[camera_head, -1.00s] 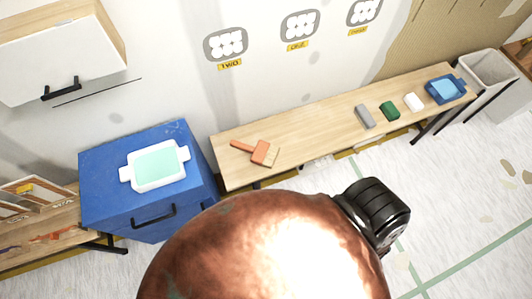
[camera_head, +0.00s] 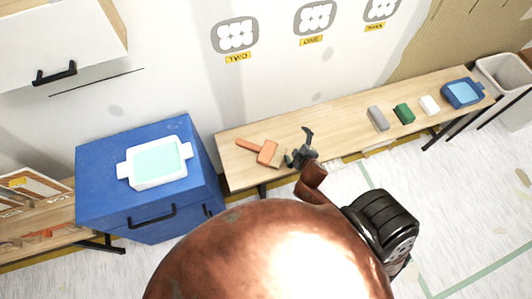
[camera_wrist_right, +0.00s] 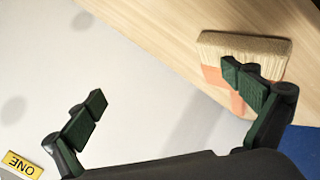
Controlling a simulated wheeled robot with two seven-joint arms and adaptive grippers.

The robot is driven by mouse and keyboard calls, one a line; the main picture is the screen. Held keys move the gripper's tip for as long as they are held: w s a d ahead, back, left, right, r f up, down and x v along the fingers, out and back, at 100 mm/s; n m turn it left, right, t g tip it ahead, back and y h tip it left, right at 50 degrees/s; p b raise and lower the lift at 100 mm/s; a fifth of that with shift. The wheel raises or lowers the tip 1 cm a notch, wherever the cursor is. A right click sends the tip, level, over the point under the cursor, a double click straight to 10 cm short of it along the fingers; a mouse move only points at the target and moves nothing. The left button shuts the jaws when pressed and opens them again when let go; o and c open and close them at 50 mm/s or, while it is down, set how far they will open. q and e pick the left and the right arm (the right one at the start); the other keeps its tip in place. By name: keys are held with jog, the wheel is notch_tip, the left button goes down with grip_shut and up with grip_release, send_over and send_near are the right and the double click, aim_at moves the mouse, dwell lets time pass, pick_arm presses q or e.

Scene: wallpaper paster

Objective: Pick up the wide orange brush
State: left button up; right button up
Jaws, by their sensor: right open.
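The wide orange brush (camera_head: 262,152) lies on the wooden bench, its handle toward the left and its tan bristles toward the right. In the right wrist view the brush (camera_wrist_right: 243,48) is at the upper right, bristles uppermost, partly hidden behind one finger. My right gripper (camera_head: 298,147) is at the bench, just right of the bristle end. In its wrist view the right gripper (camera_wrist_right: 170,108) has its fingers wide apart with nothing between them. I cannot tell whether a finger touches the brush. My left gripper is not in view.
The wooden bench (camera_head: 345,125) also bears a grey block (camera_head: 377,118), a green block (camera_head: 403,113), a white block (camera_head: 429,105) and a blue tray (camera_head: 462,93). A blue cabinet (camera_head: 105,205) with a white tray (camera_head: 130,181) stands left. The wall is close behind the bench.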

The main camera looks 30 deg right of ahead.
jog(key=w+a+r+n+t+y, duration=0.1)
jog(key=w+a+r+n+t, duration=0.3)
jog(key=w+r, duration=0.45)
jog(key=w+a+r+n+y+b, duration=0.1)
jog(key=w+a+r+n+y, duration=0.1)
jog(key=a+r+n+y, duration=0.4)
jog(key=w+a+r+n+y, duration=0.2)
jog(key=a+n+y, duration=0.2)
jog(key=a+n, duration=0.5)
jog(key=n+g+h+b, duration=0.1)
jog(key=n+g+h, duration=0.4)
jog(key=n+g, duration=0.85)
send_near(268, 151)
jog(key=s+f+n+t, duration=0.1)
jog(key=n, duration=0.1)
jog(key=s+a+f+n+t, duration=0.1)
jog(key=f+t, duration=0.1)
jog(key=shift+n, duration=0.35)
jog(key=b+x, duration=0.1)
jog(key=x, duration=0.6)
jog(key=shift+w+d+f+b, duration=0.1)
jog(key=shift+w+f+b, duration=0.1)
jog(key=shift+b, duration=0.2)
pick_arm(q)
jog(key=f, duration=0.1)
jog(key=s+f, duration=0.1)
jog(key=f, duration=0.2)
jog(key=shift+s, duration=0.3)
